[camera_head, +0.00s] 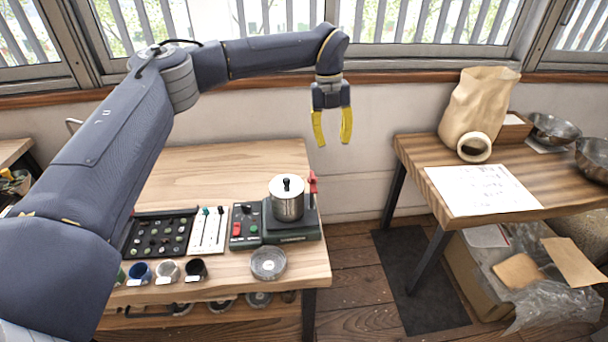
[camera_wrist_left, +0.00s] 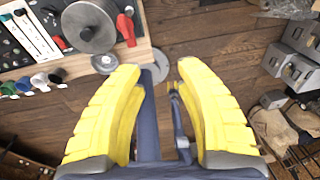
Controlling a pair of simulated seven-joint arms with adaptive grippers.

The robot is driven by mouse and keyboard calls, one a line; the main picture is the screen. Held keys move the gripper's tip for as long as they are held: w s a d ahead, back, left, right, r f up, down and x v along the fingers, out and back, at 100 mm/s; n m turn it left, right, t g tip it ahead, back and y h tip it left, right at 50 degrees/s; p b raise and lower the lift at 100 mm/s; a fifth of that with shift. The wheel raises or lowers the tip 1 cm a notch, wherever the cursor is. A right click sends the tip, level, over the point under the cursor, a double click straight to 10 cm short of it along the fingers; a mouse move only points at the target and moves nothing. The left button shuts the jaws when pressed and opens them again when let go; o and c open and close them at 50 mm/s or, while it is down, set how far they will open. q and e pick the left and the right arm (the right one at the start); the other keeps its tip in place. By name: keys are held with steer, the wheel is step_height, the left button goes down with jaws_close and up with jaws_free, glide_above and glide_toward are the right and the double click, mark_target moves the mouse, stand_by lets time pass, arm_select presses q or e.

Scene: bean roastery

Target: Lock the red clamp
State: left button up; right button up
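The red clamp (camera_head: 313,184) stands upright at the right side of a dark green machine (camera_head: 290,234), beside a steel pot (camera_head: 288,203) with a black knob. The red clamp (camera_wrist_left: 126,28) also shows at the upper left of the left wrist view, beside the round lid of the pot (camera_wrist_left: 92,28). My left gripper (camera_head: 332,143) is open and empty, its yellow fingers pointing down, above and to the right of the clamp in the head view. My right gripper is outside the head view; a small yellow-tipped part of mine in the left wrist view is too small to read.
A switch box (camera_head: 245,228), a tool tray (camera_head: 160,236), several cups and a round dish (camera_head: 268,263) share the wooden table (camera_head: 235,160).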

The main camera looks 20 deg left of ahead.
arm_select(q)
step_height(320, 180, up, 3)
steer(key=y, duration=0.1)
glide_above(312, 174)
steer(key=shift+n+t, duration=0.3)
step_height(312, 174, down, 18)
steer(key=shift+d+r, duration=0.1)
steer(key=shift+r, duration=0.15)
steer(key=shift+c, duration=0.2)
jaws_close()
